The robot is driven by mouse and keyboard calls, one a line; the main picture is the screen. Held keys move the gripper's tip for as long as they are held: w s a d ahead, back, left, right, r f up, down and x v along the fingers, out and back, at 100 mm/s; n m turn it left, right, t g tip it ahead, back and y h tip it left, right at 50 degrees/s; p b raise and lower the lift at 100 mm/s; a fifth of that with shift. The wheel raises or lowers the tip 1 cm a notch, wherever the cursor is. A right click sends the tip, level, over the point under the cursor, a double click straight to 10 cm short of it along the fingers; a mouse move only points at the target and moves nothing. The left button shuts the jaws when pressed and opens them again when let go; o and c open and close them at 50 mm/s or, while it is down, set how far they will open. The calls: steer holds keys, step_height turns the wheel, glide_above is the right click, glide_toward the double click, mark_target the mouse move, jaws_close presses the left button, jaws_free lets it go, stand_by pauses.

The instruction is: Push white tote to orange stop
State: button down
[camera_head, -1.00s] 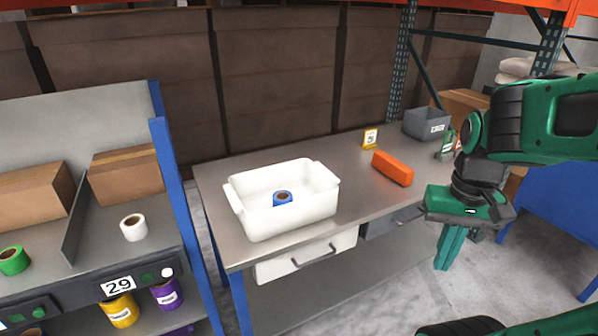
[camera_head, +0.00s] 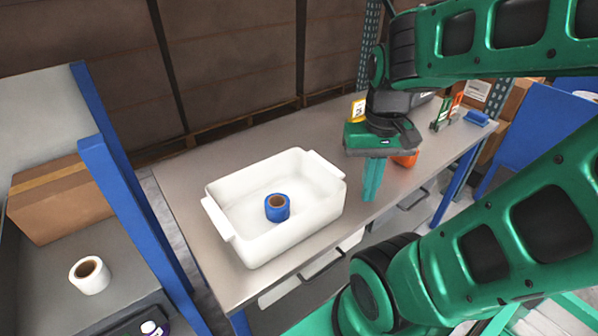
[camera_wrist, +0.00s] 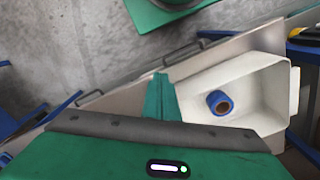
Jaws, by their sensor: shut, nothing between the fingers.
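The white tote (camera_head: 240,240) stands on the metal table, with a blue roll (camera_head: 277,207) inside it. It also shows in the wrist view (camera_wrist: 262,72). The orange stop (camera_head: 406,160) lies on the table to the right of the tote and is mostly hidden behind my gripper. My gripper (camera_head: 370,196) is shut and empty, pointing down to the right of the tote. In the head view there is a gap between its fingers and the tote's right end. In the wrist view the fingers (camera_wrist: 160,98) overlap the tote's near edge; I cannot tell the height.
The metal table (camera_head: 190,205) has bare room left of and behind the tote. A yellow sign (camera_head: 357,108) stands at the back, and a blue item (camera_head: 477,118) lies at the right end. A shelf with a white roll (camera_head: 89,275) and a cardboard box (camera_head: 60,200) is at left.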

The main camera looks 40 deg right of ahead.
steer(key=shift+w, duration=0.1)
steer(key=m, duration=1.1)
glide_above(310, 189)
steer(key=a, duration=0.4)
steer(key=f, duration=1.2)
steer(key=shift+s+a+f, duration=0.1)
steer(key=shift+s+f, duration=0.2)
steer(key=shift+f, duration=0.05)
steer(key=d, duration=0.2)
steer(key=shift+w+d+f, duration=0.1)
steer(key=shift+d+f, duration=0.2)
steer(key=shift+d, duration=0.7)
steer(key=shift+w+d, duration=0.1)
